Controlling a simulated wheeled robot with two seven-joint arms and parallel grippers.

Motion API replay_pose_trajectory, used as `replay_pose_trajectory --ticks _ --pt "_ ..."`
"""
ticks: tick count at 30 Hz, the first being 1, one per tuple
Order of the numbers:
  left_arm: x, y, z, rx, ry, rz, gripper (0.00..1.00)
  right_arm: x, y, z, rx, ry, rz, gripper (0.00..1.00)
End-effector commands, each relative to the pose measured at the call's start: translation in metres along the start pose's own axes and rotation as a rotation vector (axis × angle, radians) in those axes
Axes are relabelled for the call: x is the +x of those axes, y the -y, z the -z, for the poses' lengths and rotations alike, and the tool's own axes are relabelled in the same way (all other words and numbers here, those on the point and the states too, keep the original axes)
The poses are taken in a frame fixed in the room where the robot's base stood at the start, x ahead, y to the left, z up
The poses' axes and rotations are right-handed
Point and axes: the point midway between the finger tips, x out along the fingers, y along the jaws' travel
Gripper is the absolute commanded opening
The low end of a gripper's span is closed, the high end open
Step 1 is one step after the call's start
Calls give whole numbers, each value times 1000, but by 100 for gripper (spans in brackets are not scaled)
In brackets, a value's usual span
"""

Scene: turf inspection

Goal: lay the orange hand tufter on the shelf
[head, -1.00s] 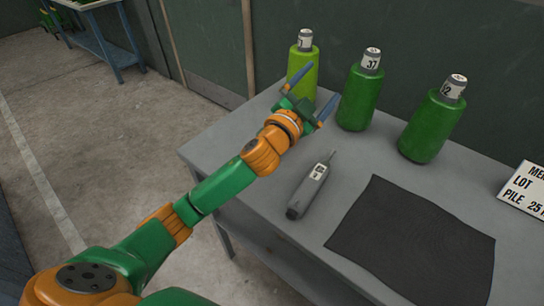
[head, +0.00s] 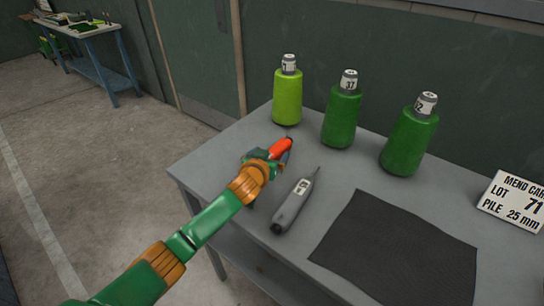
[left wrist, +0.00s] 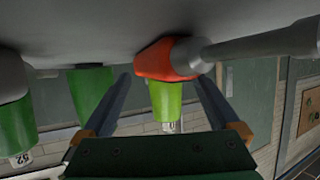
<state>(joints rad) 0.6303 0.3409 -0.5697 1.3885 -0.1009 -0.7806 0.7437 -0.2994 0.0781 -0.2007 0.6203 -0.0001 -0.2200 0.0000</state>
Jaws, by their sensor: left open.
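The orange hand tufter (head: 281,148) lies on the grey table near its left end, partly hidden by my left gripper. My left gripper (head: 277,157) is low over the table at the tufter, with its fingers apart. In the left wrist view, the orange body (left wrist: 165,62) shows ahead of and between the two open fingers (left wrist: 168,98), with a grey part running right from it. I cannot tell whether the fingers touch it. A grey shelf (head: 232,237) shows under the table top. My right gripper is not in view.
A grey hand tool (head: 295,205) lies just right of my left gripper. A dark mat (head: 400,250) lies farther right. Light green (head: 287,98), middle green (head: 342,118) and right green (head: 409,142) cones stand behind. A sign card (head: 513,203) stands at the right.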

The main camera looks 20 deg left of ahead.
Motion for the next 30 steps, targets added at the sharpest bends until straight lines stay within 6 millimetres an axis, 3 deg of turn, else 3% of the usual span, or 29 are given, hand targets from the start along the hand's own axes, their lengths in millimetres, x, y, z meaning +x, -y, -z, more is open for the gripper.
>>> replay_pose_trajectory --ticks 2,12,25,30 --pt "0 0 0 0 0 0 90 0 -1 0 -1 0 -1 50" --pt "0 0 -1 1 1 1 0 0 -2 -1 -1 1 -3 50" --pt "-1 0 2 1 0 1 0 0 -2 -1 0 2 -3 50" --pt "-10 0 25 -1 -6 -1 0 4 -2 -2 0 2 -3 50"
